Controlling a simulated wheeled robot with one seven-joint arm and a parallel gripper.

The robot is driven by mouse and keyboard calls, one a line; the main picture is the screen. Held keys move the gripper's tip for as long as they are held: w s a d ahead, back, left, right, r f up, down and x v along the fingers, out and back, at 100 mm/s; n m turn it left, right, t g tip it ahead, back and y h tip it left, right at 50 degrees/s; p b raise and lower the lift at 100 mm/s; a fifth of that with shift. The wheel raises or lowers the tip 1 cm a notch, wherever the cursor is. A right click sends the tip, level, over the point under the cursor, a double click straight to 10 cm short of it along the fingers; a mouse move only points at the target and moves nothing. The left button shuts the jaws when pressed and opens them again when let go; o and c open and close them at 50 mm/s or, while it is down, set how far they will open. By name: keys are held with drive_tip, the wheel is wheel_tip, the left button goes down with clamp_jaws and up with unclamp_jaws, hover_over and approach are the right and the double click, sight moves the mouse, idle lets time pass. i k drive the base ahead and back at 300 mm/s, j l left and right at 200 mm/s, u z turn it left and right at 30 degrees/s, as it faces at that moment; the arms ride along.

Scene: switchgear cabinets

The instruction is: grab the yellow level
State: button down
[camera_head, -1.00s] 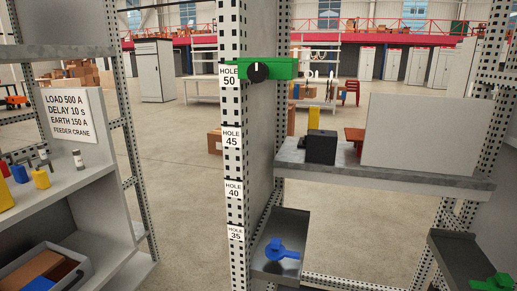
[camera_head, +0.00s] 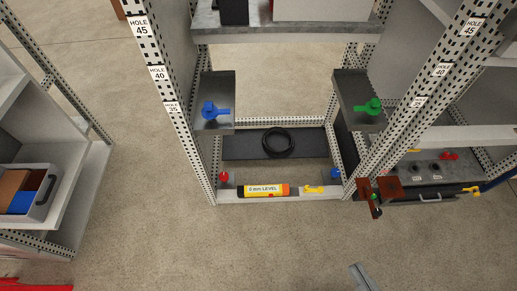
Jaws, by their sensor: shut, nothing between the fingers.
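The yellow level (camera_head: 262,190) lies lengthwise along the front rail at the bottom of the open cabinet frame. It has a white label reading "LEVEL" and a dark left end. My gripper cannot be made out in this view. A small grey piece at the bottom edge may be part of my arm, but I cannot tell.
A small yellow item (camera_head: 313,189) lies right of the level, with a red knob (camera_head: 224,177) to the left. A black coil (camera_head: 278,143) rests behind. A blue-handled part (camera_head: 211,111) and green-handled part (camera_head: 371,107) sit on side shelves. Floor in front is largely clear.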

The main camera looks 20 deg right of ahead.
sight(248, 191)
drive_tip(key=l+u, duration=0.15)
drive_tip(key=u, duration=0.5)
drive_tip(key=i+l+u, duration=0.25)
drive_tip(key=l, duration=0.2)
drive_tip(key=l+u, duration=0.2)
drive_tip(key=l, duration=0.2)
drive_tip(key=l+u, duration=0.25)
drive_tip(key=l, duration=1.25)
drive_tip(key=i, duration=0.1)
